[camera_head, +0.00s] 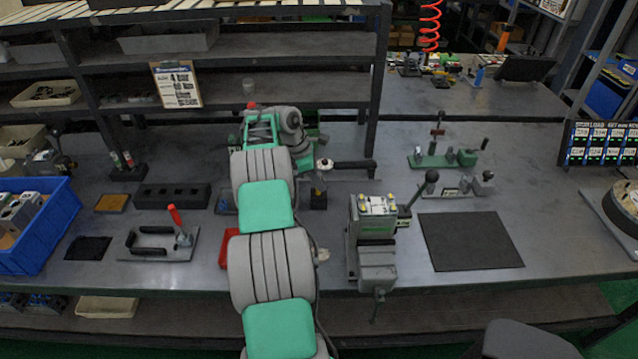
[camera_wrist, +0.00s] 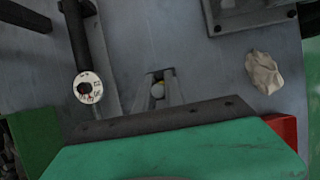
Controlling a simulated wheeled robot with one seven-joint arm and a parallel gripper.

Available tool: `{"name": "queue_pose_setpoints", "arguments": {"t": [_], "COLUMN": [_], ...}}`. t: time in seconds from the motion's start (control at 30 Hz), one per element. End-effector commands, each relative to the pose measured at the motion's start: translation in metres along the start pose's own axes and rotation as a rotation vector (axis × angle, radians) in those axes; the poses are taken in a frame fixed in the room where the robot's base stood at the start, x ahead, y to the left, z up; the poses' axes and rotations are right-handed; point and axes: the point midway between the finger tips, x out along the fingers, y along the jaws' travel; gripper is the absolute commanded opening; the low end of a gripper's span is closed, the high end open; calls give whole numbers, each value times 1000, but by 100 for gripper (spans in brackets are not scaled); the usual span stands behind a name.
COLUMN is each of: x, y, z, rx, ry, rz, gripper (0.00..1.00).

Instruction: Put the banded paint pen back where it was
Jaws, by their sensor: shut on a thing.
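My gripper (camera_wrist: 160,88) shows in the wrist view with its two fingers close together around a small upright thing, the banded paint pen (camera_wrist: 158,91) as far as I can tell. In the head view my arm covers the gripper and the pen.
A long black block with holes (camera_head: 172,196) and a red-handled clamp (camera_head: 178,227) lie left of my arm. A dial wrench (camera_wrist: 88,88) and a crumpled rag (camera_wrist: 263,72) lie near the gripper. A vise (camera_head: 374,255) stands right; a dark mat (camera_head: 470,241) is bare.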

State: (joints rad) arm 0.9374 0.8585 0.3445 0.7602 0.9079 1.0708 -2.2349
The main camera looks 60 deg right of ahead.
Motion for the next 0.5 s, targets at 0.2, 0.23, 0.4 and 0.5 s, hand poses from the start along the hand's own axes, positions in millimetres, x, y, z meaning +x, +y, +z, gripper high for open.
{"name": "queue_pose_setpoints", "arguments": {"t": [0.2, 0.23, 0.4, 0.5], "x": [3, 3, 3, 3], "y": [0, 0, 0, 0], "z": [-1, -1, -1, -1], "rx": [0, 0, 0, 0], "ry": [-1, -1, -1, -1], "rz": [-1, -1, -1, -1], "gripper": [19, 22, 35, 35]}}
